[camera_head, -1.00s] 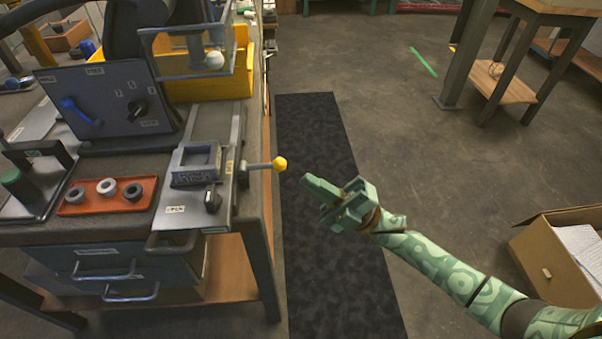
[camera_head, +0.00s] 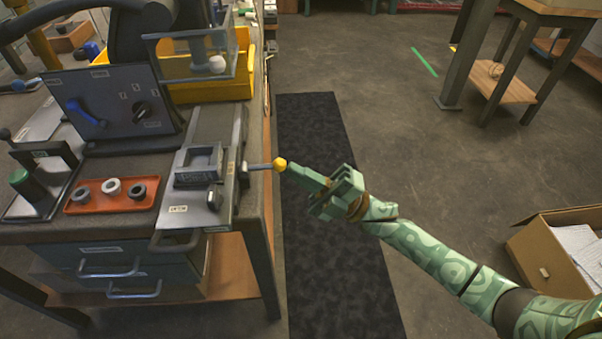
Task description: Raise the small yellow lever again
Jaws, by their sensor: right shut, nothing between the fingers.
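The small yellow lever (camera_head: 280,164) is a yellow ball on a short grey rod. It sticks out to the right from the fixture on the bench's right edge and lies about level. My right gripper (camera_head: 292,171) is green, shut and empty. Its fingertips are right beside the yellow ball, just to its right and slightly lower in the picture. I cannot tell whether they touch it. My left gripper is not in view.
The bench holds a red tray (camera_head: 84,205) with several rings, a panel (camera_head: 108,104) with a blue handle, and a yellow bin (camera_head: 244,84). A dark mat (camera_head: 330,255) covers the floor beside it. A cardboard box (camera_head: 535,245) stands at the right.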

